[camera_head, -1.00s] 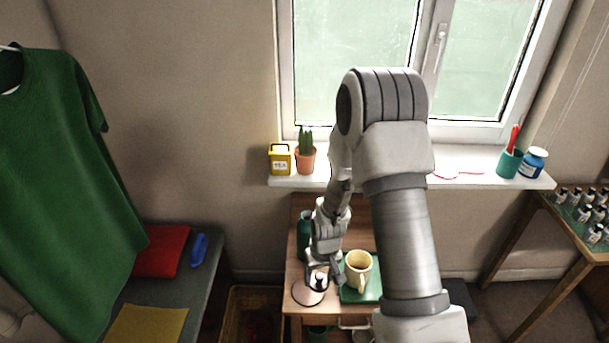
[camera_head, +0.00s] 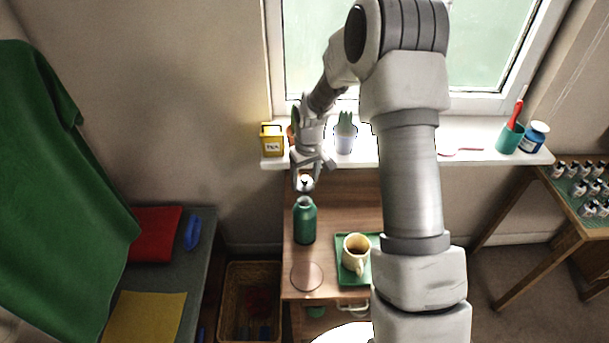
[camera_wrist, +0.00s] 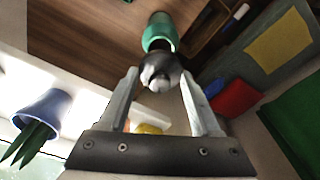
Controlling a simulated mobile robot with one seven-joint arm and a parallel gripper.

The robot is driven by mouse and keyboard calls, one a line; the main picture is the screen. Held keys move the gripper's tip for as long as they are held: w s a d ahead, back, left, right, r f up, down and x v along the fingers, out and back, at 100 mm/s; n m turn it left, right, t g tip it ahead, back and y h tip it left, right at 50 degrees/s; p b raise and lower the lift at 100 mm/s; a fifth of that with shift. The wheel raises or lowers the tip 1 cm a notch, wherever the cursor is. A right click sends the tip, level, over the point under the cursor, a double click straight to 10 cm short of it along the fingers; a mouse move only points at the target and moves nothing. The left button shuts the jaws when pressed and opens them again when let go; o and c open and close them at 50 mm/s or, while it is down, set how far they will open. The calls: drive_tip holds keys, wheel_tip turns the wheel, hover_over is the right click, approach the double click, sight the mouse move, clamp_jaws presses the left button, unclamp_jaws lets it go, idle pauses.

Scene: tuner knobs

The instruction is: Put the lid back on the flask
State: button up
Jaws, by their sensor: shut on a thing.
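The green flask (camera_head: 304,222) stands upright at the back left of the small wooden table. My gripper (camera_head: 306,172) is above it, shut on the lid (camera_head: 306,184), a small pale and dark piece. The lid hangs over the flask's top; whether they touch I cannot tell. In the wrist view the lid (camera_wrist: 160,73) sits between the fingertips of my gripper (camera_wrist: 159,80), with the flask (camera_wrist: 159,32) just beyond it. The lid partly hides the flask's mouth there.
A round coaster (camera_head: 306,277) lies bare at the table's front left. A cream mug (camera_head: 356,252) stands on a green tray (camera_head: 348,279) to its right. Behind my gripper, the windowsill holds a yellow tea tin (camera_head: 272,140) and a plant in a pale pot (camera_head: 345,140).

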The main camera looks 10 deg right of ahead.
sight(305, 193)
drive_tip(key=shift+f+b, duration=1.75)
drive_tip(key=shift+f, duration=1.1)
drive_tip(key=shift+f+b, duration=0.15)
drive_tip(key=shift+b, duration=0.35)
idle(0.3)
drive_tip(key=o, duration=1.5)
drive_tip(key=shift+r, duration=0.2)
drive_tip(key=shift+r+p, duration=2.1)
drive_tip(key=shift+r, duration=1.25)
